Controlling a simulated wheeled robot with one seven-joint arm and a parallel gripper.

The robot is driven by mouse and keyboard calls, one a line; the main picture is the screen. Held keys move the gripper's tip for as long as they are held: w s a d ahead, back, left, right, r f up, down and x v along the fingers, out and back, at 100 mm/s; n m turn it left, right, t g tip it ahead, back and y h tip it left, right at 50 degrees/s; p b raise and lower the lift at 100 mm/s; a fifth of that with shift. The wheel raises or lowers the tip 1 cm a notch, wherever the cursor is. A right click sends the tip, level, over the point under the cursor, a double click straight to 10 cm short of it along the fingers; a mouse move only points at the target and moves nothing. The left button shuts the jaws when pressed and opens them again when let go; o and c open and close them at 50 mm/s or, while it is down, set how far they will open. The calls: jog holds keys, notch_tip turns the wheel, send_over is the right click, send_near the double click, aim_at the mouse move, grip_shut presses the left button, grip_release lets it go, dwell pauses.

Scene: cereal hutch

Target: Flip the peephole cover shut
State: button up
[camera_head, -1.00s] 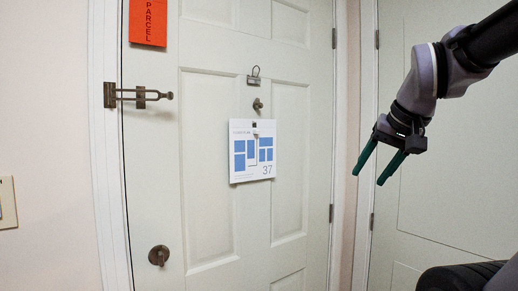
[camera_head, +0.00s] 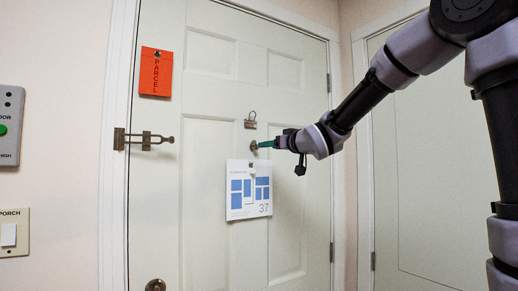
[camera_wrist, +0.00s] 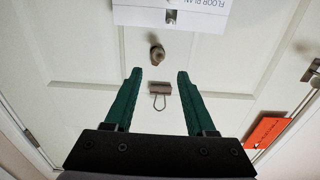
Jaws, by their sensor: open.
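The small brown metal peephole with its cover (camera_head: 253,147) is on the white door, just above the floor plan card. In the wrist view, which is upside down, the peephole (camera_wrist: 157,54) shows just beyond the fingertips and about midway between them. Whether its cover stands open is too small to tell. My gripper (camera_head: 263,144) is in front of the door at peephole height. In the wrist view my gripper (camera_wrist: 160,73) has its two green fingers apart with nothing held. Contact with the peephole cannot be told.
A metal clip (camera_head: 250,120) with a wire loop hangs just above the peephole. The floor plan card (camera_head: 249,205) hangs below. A swing-bar latch (camera_head: 145,140), an orange parcel tag (camera_head: 156,80) and a knob (camera_head: 155,286) are further left. Wall switch plates stand at far left.

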jog(key=x, duration=0.9)
jog(key=shift+w+a, duration=0.15)
jog(key=shift+w, duration=0.15)
